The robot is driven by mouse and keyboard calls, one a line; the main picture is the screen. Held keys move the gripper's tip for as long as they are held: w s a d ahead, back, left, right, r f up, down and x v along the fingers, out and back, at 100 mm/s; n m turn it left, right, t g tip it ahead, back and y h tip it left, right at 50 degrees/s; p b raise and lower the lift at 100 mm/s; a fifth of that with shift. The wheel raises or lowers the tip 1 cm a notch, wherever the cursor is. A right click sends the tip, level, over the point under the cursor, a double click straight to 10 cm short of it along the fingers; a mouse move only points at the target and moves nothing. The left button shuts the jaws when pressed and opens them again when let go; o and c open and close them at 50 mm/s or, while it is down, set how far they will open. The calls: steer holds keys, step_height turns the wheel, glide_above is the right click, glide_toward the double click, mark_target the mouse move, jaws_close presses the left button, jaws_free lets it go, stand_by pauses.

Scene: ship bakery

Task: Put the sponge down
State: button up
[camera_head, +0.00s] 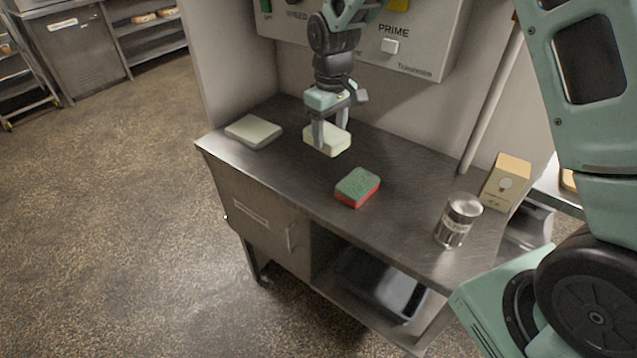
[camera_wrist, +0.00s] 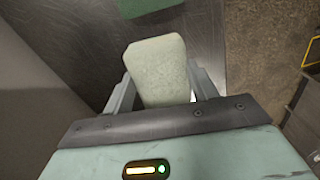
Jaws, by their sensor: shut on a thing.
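My gripper (camera_head: 331,130) is shut on a pale yellow-green sponge (camera_head: 327,141), at the back of the steel counter (camera_head: 290,165). In the wrist view the sponge (camera_wrist: 158,65) sits between the two fingers of my gripper (camera_wrist: 162,92). The sponge is at or just above the counter; I cannot tell whether it touches. A green sponge with a red lower layer (camera_head: 357,187) lies on the counter nearer the front. A green surface (camera_wrist: 148,6) shows at the top edge of the wrist view.
A flat pale pad (camera_head: 254,131) lies on the counter's left end. A metal can (camera_head: 458,220) and a tan box (camera_head: 506,181) stand at the right. A control panel (camera_head: 420,45) is on the back wall. Counter between the pad and the red-green sponge is clear.

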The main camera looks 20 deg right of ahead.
steer(key=shift+w+a+r+n+b, duration=0.25)
steer(key=shift+w+a+n, duration=0.1)
steer(key=shift+a, duration=0.2)
steer(key=shift+w+a+r+n+b, duration=0.25)
steer(key=shift+a+n, duration=0.1)
steer(key=shift+a, duration=0.2)
steer(key=shift+a+f, duration=0.15)
steer(key=shift+f, duration=0.15)
steer(key=shift+f+p, duration=1)
steer(key=shift+f, duration=3.4)
steer(key=shift+f, duration=0.1)
steer(key=o, duration=1)
